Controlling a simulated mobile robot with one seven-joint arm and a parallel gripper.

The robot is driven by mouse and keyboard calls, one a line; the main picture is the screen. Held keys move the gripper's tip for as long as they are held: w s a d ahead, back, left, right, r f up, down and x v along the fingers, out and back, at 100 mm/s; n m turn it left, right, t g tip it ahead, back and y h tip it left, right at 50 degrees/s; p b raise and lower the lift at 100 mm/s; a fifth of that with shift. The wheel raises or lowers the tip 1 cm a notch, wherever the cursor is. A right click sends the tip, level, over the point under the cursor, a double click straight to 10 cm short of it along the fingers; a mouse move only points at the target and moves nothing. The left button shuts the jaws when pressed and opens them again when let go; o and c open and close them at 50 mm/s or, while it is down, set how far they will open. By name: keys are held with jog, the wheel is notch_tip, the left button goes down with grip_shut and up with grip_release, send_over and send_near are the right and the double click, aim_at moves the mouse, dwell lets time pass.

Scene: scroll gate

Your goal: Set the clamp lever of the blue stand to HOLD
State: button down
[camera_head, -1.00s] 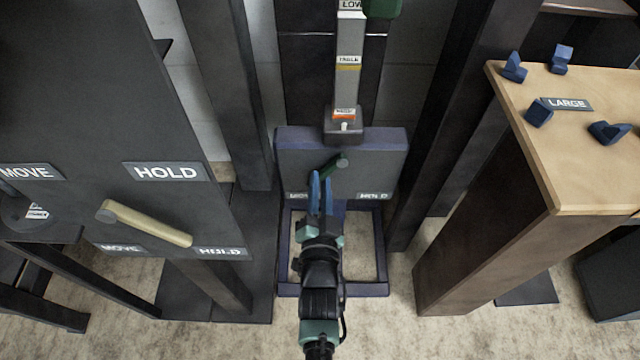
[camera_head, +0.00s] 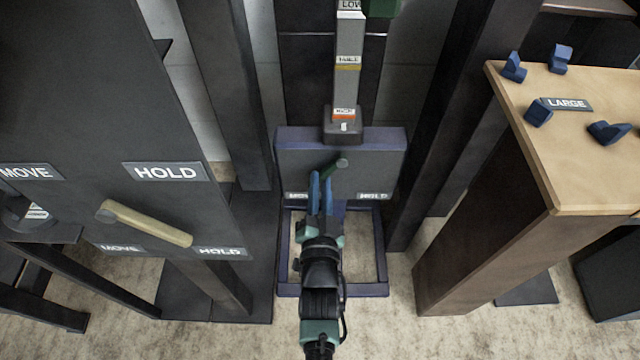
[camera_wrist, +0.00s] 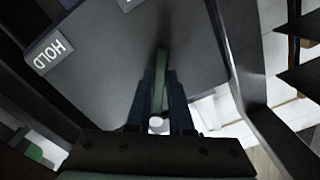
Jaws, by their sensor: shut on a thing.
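The blue stand (camera_head: 397,144) is in the middle of the head view, with a grey front plate and a blue-purple frame. Its plate has a MOVE label (camera_head: 298,195) at lower left and a HOLD label (camera_head: 374,196) at lower right. Its green clamp lever (camera_head: 341,164) slants from upper right down to the left, toward the MOVE side. My gripper (camera_head: 321,178) has blue fingers and is shut on the lever's lower end. In the wrist view the green lever (camera_wrist: 159,80) runs between the two fingers (camera_wrist: 160,100), and the HOLD label (camera_wrist: 53,53) is at upper left.
A larger dark panel (camera_head: 90,100) at left carries a cream lever (camera_head: 145,222) and MOVE and HOLD labels. A wooden-topped pedestal (camera_head: 560,175) with several blue blocks stands at right. A labelled upright scale (camera_head: 347,75) rises behind the stand. Dark posts flank the stand.

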jog(key=shift+d+f, duration=0.1)
jog(key=d+n, duration=0.1)
jog(key=n, duration=0.1)
jog(key=d+n+p, duration=0.1)
jog(key=n, duration=0.1)
jog(key=d+f+n, duration=0.1)
jog(key=n, duration=0.1)
jog(key=shift+d+n+p, duration=0.3)
jog(key=shift+d, duration=0.05)
jog(key=d+n, duration=0.1)
jog(key=d+n+p, duration=0.1)
jog(key=n, duration=0.1)
jog(key=shift+d+r, duration=0.1)
jog(key=shift+r, duration=0.05)
jog(key=shift+d+r+n+p, duration=0.25)
jog(key=shift+d+n, duration=0.25)
jog(key=shift+n, duration=0.55)
jog(key=shift+d+r+n+p, duration=0.15)
jog(key=shift+d+n+p, duration=0.3)
jog(key=shift+n, duration=0.6)
jog(key=shift+d, duration=0.1)
jog(key=c, duration=0.8)
grip_release()
jog(key=shift+r, duration=0.1)
